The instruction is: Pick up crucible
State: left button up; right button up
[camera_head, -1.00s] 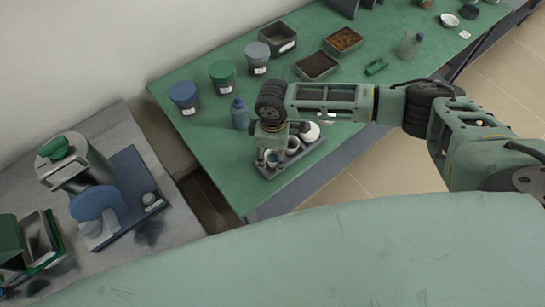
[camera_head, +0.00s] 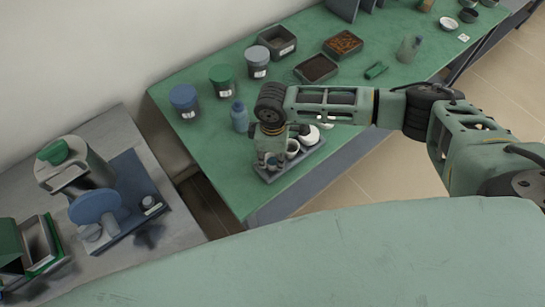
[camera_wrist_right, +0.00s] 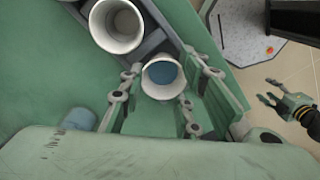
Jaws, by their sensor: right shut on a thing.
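The crucible (camera_wrist_right: 163,77) is a small white cup with a bluish-looking inside, at the near end of a grey rack (camera_wrist_right: 152,43). My right gripper (camera_wrist_right: 161,88) is shut on it, one finger on each side, in the right wrist view. In the head view the right gripper (camera_head: 271,160) points down at the near-left end of the rack (camera_head: 306,158), and its fingers largely hide the crucible. I cannot tell any gap between the crucible and the rack. My left gripper (camera_wrist_right: 266,91) shows at the right of the right wrist view, open and empty.
Further white cups (camera_head: 292,148) stand in the rack beside the gripper. A blue bottle (camera_head: 239,117) is close to its left. Lidded jars (camera_head: 222,79) and trays (camera_head: 316,68) stand farther back on the green table. A grey bench (camera_head: 170,225) with equipment is at left.

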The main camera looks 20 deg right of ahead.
notch_tip(320, 180, up, 3)
jog(key=shift+w+r+b, duration=0.1)
jog(key=shift+b, duration=0.5)
jog(key=s+d+r+b, duration=0.2)
jog(key=s+d+r, duration=0.4)
jog(key=s, duration=0.4)
jog(key=shift+d+r, duration=0.25)
jog(key=shift+r, duration=0.6)
